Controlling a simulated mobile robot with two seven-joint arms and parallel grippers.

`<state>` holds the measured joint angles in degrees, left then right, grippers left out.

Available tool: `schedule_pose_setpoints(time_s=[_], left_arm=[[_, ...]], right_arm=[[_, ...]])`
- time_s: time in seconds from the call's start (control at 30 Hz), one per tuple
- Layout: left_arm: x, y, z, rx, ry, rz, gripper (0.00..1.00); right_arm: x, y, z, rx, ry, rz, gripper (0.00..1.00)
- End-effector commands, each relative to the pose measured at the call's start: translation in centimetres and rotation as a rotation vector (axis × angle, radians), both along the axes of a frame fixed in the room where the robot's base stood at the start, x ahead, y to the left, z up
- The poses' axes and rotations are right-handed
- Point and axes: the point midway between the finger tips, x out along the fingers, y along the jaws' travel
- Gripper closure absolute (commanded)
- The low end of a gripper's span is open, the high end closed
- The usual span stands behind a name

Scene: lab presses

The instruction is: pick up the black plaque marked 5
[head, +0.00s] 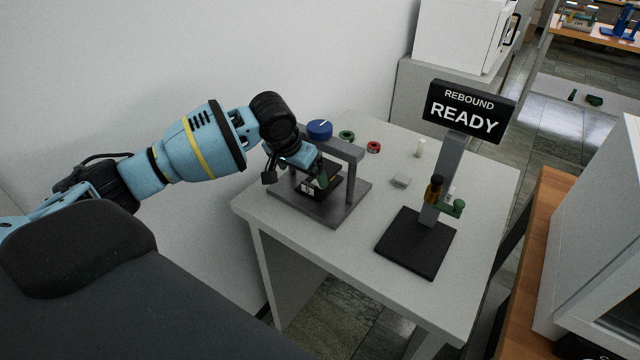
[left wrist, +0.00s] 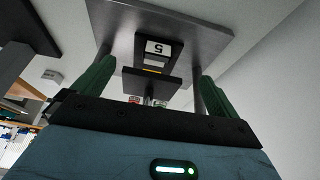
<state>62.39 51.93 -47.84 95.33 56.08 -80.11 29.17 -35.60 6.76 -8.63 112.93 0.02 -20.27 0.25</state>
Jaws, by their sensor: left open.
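The black plaque (head: 306,188) sits on the grey base of a small press, under its frame; its white label is small in the head view. In the left wrist view the plaque (left wrist: 158,48) shows a white label with an upside-down 5. My left gripper (head: 320,178) is at the press, close to the plaque, and partly hides it. Its green fingers are apart in the left wrist view (left wrist: 156,72), with the plaque between and beyond them and nothing held. My right gripper is not in view.
The press base (head: 335,212) carries a grey frame (head: 345,150) with a blue knob (head: 319,129). A stand with a "REBOUND READY" sign (head: 470,110) is to the right. A white wall borders the table's left.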

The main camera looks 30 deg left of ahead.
Motion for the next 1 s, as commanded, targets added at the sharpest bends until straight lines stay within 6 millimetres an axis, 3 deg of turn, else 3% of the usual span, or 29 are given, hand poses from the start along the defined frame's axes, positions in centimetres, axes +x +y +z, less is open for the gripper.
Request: schedule_pose_setpoints(time_s=[0.1,0.33,0.63,0.97,1.0], left_arm=[[0.4,-0.1,-1.3,0.000,0.004,-0.001,0.02],[0.7,-0.2,-2.0,0.000,0.002,-0.002,0.02],[1.9,-0.6,-5.8,0.000,0.001,-0.001,0.02],[2.2,-0.6,-6.2,0.001,-0.002,-0.002,0.02],[2.2,-0.6,-6.2,0.001,-0.002,-0.002,0.07]], right_arm=[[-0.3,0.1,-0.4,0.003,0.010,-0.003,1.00],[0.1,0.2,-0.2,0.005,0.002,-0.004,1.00],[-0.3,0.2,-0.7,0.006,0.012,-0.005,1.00],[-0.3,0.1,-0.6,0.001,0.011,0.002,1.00],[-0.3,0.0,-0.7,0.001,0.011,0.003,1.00]])
